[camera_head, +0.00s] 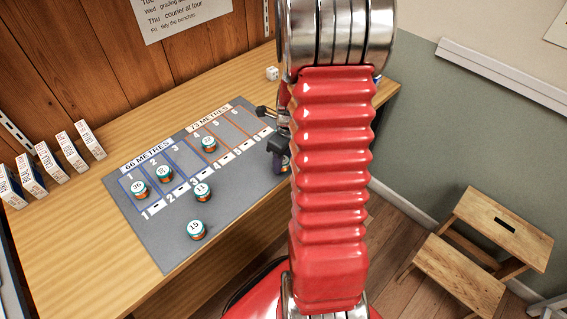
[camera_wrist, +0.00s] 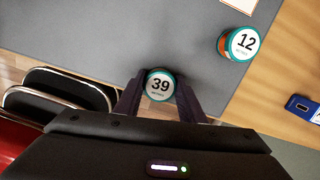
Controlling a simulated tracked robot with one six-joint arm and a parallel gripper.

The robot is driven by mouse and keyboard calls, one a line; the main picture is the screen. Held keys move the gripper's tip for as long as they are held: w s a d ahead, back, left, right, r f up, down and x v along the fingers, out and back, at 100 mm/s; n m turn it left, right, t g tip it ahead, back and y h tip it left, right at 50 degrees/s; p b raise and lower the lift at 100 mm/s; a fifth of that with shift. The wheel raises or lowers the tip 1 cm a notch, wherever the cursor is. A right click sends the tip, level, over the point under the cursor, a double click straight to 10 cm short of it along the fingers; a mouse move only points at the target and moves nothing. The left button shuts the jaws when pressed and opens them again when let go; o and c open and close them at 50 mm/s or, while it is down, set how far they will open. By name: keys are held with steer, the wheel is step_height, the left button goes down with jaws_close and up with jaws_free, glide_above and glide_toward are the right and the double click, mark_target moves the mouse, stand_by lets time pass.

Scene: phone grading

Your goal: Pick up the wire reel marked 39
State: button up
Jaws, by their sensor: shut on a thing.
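The wire reel marked 39 (camera_wrist: 160,85) has a white top with a teal rim. In the wrist view it sits between the two dark fingers of my gripper (camera_wrist: 160,100), which is shut on it. Whether the reel touches the grey mat (camera_wrist: 110,30) below cannot be told. In the head view my gripper (camera_head: 278,152) is at the mat's right side, partly hidden behind my red arm. A little of a reel shows by the fingers there.
A reel marked 12 (camera_wrist: 240,44) stands right of my gripper. Reels marked 11 (camera_head: 202,191) and 19 (camera_head: 196,230) stand on the mat's open part; others stand in its marked slots. Small boxes (camera_head: 72,150) line the left. A wooden step stool (camera_head: 490,235) is on the floor.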

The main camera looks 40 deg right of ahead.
steer(key=c, duration=0.4)
steer(key=shift+o, duration=0.2)
steer(key=shift+r, duration=0.1)
step_height(320, 180, up, 10)
steer(key=shift+f, duration=0.1)
stand_by(0.7)
